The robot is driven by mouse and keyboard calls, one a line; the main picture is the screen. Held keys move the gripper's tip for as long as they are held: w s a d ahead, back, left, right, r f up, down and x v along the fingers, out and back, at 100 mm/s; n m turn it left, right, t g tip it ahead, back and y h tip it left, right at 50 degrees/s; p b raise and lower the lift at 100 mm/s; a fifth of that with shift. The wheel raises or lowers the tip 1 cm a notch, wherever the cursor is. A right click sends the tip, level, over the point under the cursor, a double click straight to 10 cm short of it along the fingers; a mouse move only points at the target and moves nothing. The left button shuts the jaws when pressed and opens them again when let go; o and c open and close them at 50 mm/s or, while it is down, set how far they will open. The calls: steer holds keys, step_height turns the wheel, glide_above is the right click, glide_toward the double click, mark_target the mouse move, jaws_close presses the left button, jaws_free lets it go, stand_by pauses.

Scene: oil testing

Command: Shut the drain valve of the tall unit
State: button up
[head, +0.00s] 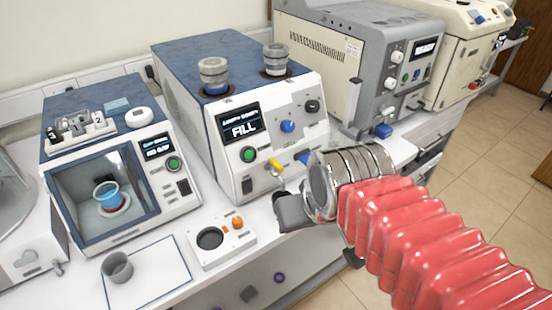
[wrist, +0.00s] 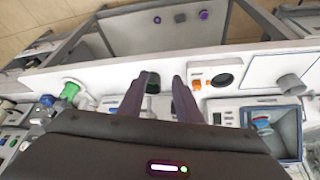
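The tall unit appears to be the middle machine (head: 188,112) with a blue top and a display reading FILL. A yellow lever (head: 275,168) and a blue lever (head: 303,157) sit low on its front; I cannot tell for sure which is the drain valve. My gripper (wrist: 160,77) is open in the wrist view, with its two dark fingers apart. A dark green round part (wrist: 153,83) shows between the fingertips; I cannot tell what it is. In the head view my wrist is in front of the unit's lower right, and the fingers are mostly hidden.
A chambered unit (head: 147,207) with a blue cup (head: 107,193) stands at left. A white block (head: 214,250) with a round hole and a grey cup (head: 117,267) on a white sheet are in front. A grey machine (head: 372,45) stands at right.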

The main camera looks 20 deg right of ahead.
mark_target(276, 163)
steer(key=w+r+g, duration=0.1)
steer(key=w+r, duration=0.1)
steer(key=w, duration=0.4)
steer(key=w+r+n+g, duration=0.1)
steer(key=w+r, duration=0.2)
steer(key=w, duration=0.3)
steer(key=w+r+g, duration=0.1)
steer(key=w+r, duration=0.1)
steer(key=w, duration=0.4)
steer(key=shift+d+r+n, duration=0.1)
steer(key=shift+r+n, duration=0.15)
steer(key=shift+n, duration=0.05)
step_height(276, 163, up, 7)
steer(key=w+n+g, duration=0.1)
steer(key=n+g, duration=0.1)
steer(key=shift+f, duration=0.15)
step_height(276, 163, down, 14)
steer(key=shift+r, duration=0.1)
steer(key=shift+c, duration=0.5)
